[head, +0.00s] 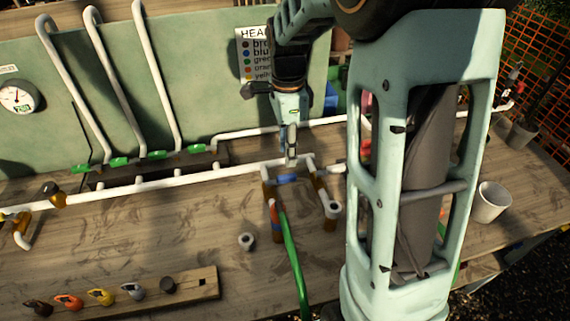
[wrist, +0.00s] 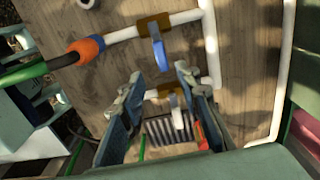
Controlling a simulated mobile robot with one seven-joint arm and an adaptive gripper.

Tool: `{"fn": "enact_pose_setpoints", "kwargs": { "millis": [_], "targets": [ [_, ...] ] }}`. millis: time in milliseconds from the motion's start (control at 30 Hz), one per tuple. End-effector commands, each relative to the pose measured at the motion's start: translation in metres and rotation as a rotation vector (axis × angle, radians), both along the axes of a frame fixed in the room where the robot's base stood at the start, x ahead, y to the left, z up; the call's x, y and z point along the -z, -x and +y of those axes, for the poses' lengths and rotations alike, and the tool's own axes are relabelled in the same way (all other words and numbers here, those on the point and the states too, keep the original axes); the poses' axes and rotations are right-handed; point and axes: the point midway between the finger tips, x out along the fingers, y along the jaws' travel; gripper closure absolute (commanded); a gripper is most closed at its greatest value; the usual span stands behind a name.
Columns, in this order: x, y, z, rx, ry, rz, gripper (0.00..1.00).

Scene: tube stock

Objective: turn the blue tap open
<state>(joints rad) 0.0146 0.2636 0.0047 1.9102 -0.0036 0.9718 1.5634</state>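The blue tap (head: 288,179) shows in the head view as a short blue piece on the white pipework at the middle of the bench. In the wrist view its blue lever (wrist: 158,50) hangs from a brown block on a white pipe. My gripper (head: 291,158) is just above and behind the blue tap in the head view, pointing down. In the wrist view the gripper's fingers (wrist: 160,72) are apart with nothing gripped, and the blue lever lies just beyond the fingertips. A second brown block with a pale lever (wrist: 175,110) shows between the fingers, farther down the picture.
A green hose (head: 291,255) with an orange end runs forward from the pipework. Loose coloured handles stand on a wooden strip (head: 205,285) at front left. A white cup (head: 491,202) stands at right. White pipes with green taps (head: 120,161) stand at back left.

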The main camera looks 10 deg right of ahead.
Motion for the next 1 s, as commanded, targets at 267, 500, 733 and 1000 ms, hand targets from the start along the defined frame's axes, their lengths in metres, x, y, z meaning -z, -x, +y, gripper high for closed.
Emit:
{"fn": "enact_pose_setpoints", "kwargs": {
  "millis": [267, 500, 733, 1000],
  "targets": [
    [0.054, 0.001, 0.0, 0.001, -0.002, 0.004, 0.7],
    [0.081, -0.001, 0.0, 0.0, -0.001, -0.002, 0.7],
    [0.085, -0.001, 0.0, -0.001, -0.001, -0.003, 0.7],
    [0.085, -0.001, 0.0, -0.001, -0.002, -0.004, 0.86]
  ]
}}
